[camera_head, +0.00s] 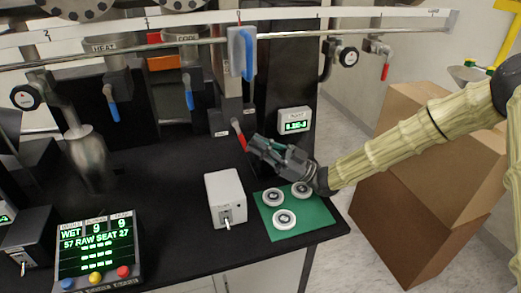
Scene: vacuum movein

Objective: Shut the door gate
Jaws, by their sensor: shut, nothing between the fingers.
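No part is clearly recognisable as the door gate. A small blue and white slab (241,52) hangs on the rail at upper centre; I cannot tell if it is the gate. Below it a grey post runs down to a red-handled lever (238,134), tilted down to the right. My gripper (256,143) is shut and empty, just right of the red lever's lower end; I cannot tell whether they touch. My arm reaches in from the right, above the green mat (316,215).
Round white discs (284,217) lie on the mat. A white box (225,198) with a switch and a control panel (97,250) stand on the black bench (170,225). A metal vessel (87,153) is at left. Cardboard boxes (425,200) stand on the floor at right.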

